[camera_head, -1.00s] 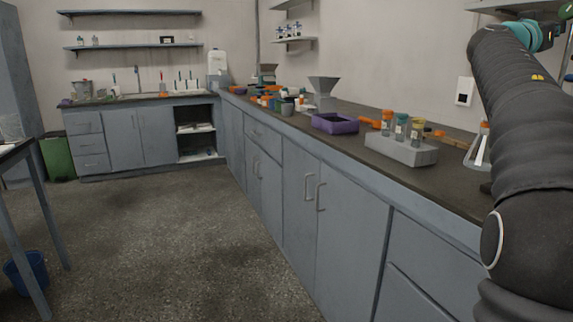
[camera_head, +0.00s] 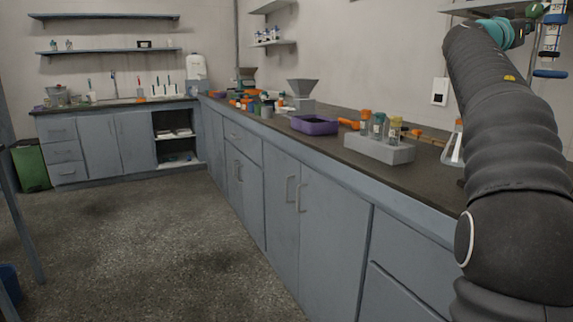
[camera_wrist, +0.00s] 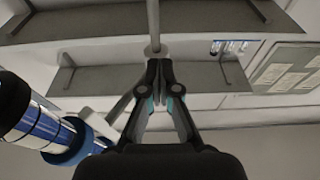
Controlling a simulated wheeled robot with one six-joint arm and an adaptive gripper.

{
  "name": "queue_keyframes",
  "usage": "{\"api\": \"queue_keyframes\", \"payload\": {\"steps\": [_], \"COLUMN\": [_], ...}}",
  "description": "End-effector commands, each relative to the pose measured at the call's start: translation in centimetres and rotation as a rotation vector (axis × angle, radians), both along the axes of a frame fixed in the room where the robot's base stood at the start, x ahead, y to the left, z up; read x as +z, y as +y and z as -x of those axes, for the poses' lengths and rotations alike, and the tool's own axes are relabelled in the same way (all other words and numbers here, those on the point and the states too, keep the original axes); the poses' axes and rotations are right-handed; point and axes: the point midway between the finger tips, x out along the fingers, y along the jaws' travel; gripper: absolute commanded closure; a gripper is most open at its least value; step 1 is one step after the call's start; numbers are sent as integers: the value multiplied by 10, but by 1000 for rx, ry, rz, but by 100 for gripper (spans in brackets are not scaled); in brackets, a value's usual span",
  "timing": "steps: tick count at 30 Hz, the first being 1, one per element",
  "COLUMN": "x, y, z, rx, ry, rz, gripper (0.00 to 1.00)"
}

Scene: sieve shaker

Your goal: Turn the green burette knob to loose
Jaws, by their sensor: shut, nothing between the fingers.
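My gripper (camera_wrist: 157,75) is shut and empty in the wrist view, its fingertips together in front of a grey rod (camera_wrist: 153,25). I cannot tell whether they touch the rod. A tube with blue and white bands (camera_wrist: 38,128), apparently the burette, lies left of the fingers and ends in a blue collar (camera_wrist: 68,148). In the head view the blue-banded tube (camera_head: 551,42) stands at the upper right, beyond my arm. A small green part (camera_head: 553,18) is beside its top; I cannot tell whether it is the knob. No green knob shows in the wrist view.
The long bench (camera_head: 330,152) holds a grey rack with vials (camera_head: 378,150), a purple tray (camera_head: 314,126), a grey hopper (camera_head: 301,92) and a glass flask (camera_head: 453,150) near my arm. Wall shelves (camera_wrist: 110,78) fill the wrist view's background. The floor (camera_head: 150,240) at left is open.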

Motion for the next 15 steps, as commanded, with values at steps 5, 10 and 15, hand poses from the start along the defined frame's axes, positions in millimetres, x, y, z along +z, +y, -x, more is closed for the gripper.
{"api": "queue_keyframes", "payload": {"steps": [5, 10, 15], "x": [0, 0, 0], "y": [0, -1, -2], "z": [3, 4, 6], "rx": [-1, 0, 0], "ry": [-2, -3, -3], "rz": [2, 1, 2], "gripper": [100, 100, 100]}}
